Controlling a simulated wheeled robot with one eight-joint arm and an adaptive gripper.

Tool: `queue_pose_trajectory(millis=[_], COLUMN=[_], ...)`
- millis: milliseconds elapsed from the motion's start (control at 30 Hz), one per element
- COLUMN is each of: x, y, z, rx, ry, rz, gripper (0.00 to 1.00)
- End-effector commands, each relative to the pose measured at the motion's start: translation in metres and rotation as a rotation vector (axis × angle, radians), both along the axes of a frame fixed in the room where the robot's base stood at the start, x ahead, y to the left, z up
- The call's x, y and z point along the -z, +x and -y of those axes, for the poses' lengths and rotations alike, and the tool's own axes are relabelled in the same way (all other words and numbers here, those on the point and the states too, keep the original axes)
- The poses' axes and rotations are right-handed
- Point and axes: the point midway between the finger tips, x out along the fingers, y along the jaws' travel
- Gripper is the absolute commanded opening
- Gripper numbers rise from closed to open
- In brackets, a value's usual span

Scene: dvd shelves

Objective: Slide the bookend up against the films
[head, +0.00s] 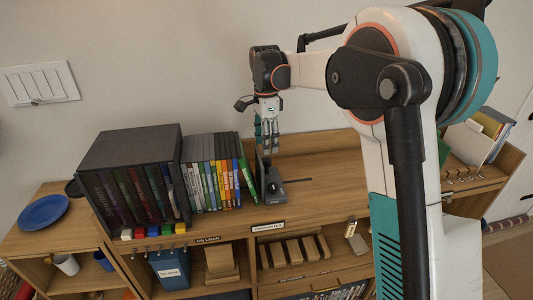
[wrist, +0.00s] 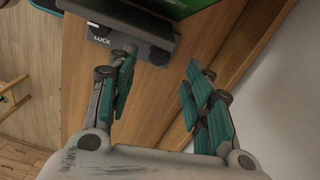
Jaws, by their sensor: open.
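The films (head: 212,178) stand in a row on the shelf top, right of a dark box. The rightmost ones, including a green one, lean. The dark grey bookend (head: 272,186) stands just right of the row; I cannot tell whether it touches the green film. My gripper (head: 267,140) hangs pointing down at the bookend, its fingers partly overlapping the bookend's upper part. In the wrist view my gripper (wrist: 158,68) is open with nothing between the fingers. The grey bookend (wrist: 130,28) lies beyond the left fingertip, beside a green film surface (wrist: 203,18).
A dark box (head: 130,150) of cases stands left of the films. Colored blocks (head: 153,231) line the front edge. A blue plate (head: 43,211) lies far left. The wooden top (head: 325,170) right of the bookend is clear. The wall is close behind.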

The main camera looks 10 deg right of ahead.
Motion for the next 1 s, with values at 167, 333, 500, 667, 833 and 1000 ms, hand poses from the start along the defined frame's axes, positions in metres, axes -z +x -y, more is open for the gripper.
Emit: queue_pose_trajectory(millis=[167, 333, 500, 667, 833, 1000], x=[-0.032, -0.049, -0.054, -0.053, -0.049, -0.026], y=[0.001, 0.002, 0.002, 0.002, 0.002, -0.007], z=[0.0, 0.0, 0.0, 0.0, 0.007, 0.049], rx=[0.0, 0.0, 0.0, 0.0, 0.024, 0.162], ry=[0.0, 0.0, 0.0, 0.0, 0.026, 0.187], rz=[0.0, 0.0, 0.0, 0.0, 0.0, 0.01], gripper=[0.46, 0.46, 0.46, 0.46, 0.12, 0.0])
